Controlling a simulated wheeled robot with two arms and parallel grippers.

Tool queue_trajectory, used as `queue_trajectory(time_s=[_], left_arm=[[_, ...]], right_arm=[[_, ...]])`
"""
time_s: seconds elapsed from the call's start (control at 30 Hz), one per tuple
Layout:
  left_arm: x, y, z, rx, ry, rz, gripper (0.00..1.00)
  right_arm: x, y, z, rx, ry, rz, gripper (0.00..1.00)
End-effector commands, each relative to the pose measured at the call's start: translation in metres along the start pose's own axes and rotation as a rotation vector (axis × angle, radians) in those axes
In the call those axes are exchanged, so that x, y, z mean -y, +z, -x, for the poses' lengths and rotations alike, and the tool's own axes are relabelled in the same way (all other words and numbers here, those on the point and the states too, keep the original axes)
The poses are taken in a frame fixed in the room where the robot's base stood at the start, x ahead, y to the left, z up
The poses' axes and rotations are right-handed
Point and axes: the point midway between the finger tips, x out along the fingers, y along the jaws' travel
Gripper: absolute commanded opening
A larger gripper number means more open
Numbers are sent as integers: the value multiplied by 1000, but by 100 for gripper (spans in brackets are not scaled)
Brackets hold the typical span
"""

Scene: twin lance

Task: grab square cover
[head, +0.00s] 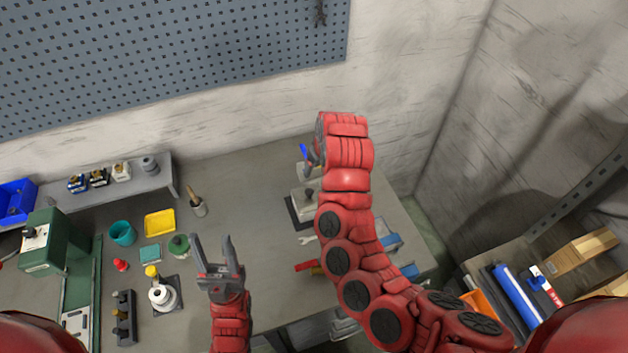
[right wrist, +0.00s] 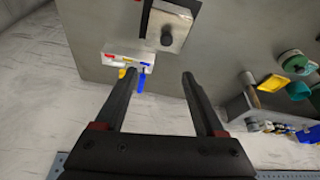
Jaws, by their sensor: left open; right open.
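A light grey square cover with a dark knob (head: 303,202) lies on the bench, left of my right arm, over a dark base. In the right wrist view the square cover (right wrist: 181,33) shows at the top, beyond the fingertips and apart from them. My right gripper (right wrist: 158,74) is open with nothing between its fingers. In the head view it is mostly hidden behind my red right arm. My left gripper (head: 212,240) is open and empty over the front middle of the bench, left of the cover.
A small rack with red, yellow and blue handles (right wrist: 128,61) stands near the cover. Left on the bench are a yellow tray (head: 160,223), a teal cup (head: 122,233), a white round piece (head: 162,298) and a green machine (head: 45,240). The bench between my left gripper and the cover is mostly clear.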

Motion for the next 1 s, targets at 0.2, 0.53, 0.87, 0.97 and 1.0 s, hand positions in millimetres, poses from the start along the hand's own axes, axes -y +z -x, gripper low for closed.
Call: queue_trajectory(time_s=[0.2, 0.53, 0.87, 0.97, 1.0], left_arm=[[0, -1, -6, 1, 0, 0, 50], [0, -1, -5, 0, 0, 0, 50], [-2, 6, 35, 0, 0, 0, 50], [-2, 6, 38, 0, 0, 0, 50], [-2, 7, 40, 0, 0, 0, 50]], right_arm=[[10, 12, 12, 82, -37, 27, 72], [12, 17, -48, 86, -36, 30, 72], [14, 20, -104, 78, -35, 27, 72], [14, 20, -107, 78, -35, 26, 72], [14, 20, -109, 78, -35, 27, 72]])
